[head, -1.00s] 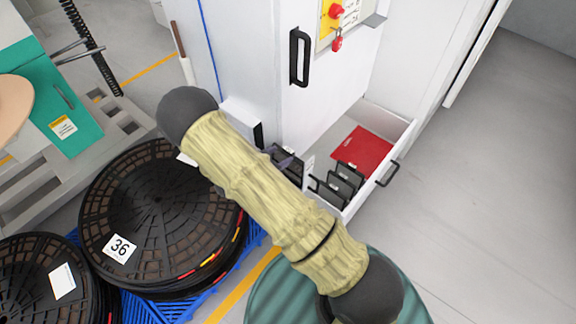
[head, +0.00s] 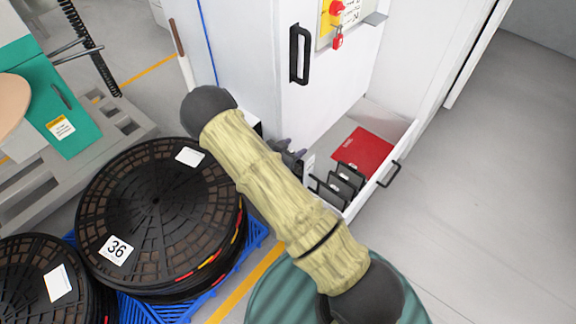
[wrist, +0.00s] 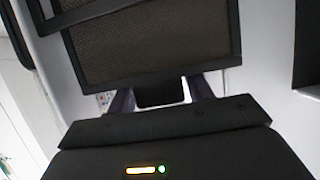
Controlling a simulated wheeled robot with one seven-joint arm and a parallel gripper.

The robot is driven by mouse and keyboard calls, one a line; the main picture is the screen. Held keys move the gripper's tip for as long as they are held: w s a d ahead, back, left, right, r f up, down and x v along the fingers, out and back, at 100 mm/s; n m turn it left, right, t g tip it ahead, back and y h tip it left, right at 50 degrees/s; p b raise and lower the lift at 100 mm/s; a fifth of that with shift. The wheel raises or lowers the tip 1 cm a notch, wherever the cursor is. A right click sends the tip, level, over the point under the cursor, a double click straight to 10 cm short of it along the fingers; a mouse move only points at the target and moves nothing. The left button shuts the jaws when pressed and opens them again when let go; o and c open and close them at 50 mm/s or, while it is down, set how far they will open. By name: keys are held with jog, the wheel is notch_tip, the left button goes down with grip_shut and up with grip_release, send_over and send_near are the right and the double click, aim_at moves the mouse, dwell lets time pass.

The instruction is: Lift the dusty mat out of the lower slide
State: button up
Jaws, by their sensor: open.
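In the wrist view a black-framed mat with a brownish mesh face (wrist: 150,45) fills the upper middle, with a dark tab (wrist: 160,92) at its near edge. My gripper (wrist: 161,97) is open, its two dark fingers on either side of that tab. I cannot tell if they touch it. A second black frame (wrist: 75,12) shows in part at the upper left. In the head view my gripper (head: 290,152) is at the cabinet's lower front, left of the open drawer. My arm hides most of the slide and the mat there.
The white cabinet's open drawer (head: 402,140) holds several upright black frames (head: 340,183) and a red sheet (head: 362,150). A large cable reel (head: 150,215) stands left on a blue pallet. A green round top (head: 270,290) is in front. The floor at right is clear.

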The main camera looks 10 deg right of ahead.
jog(key=shift+d, duration=0.1)
dwell(0.4)
jog(key=c, duration=1)
jog(key=shift+c, duration=0.2)
jog(key=shift+w+r, duration=0.1)
notch_tip(320, 180, up, 12)
jog(key=p, duration=0.4)
jog(key=s+a+p, duration=0.1)
jog(key=s+a, duration=0.9)
jog(key=a, duration=0.4)
jog(key=shift+s+a+p, duration=0.25)
jog(key=shift+s+p, duration=0.1)
jog(key=shift+p, duration=0.05)
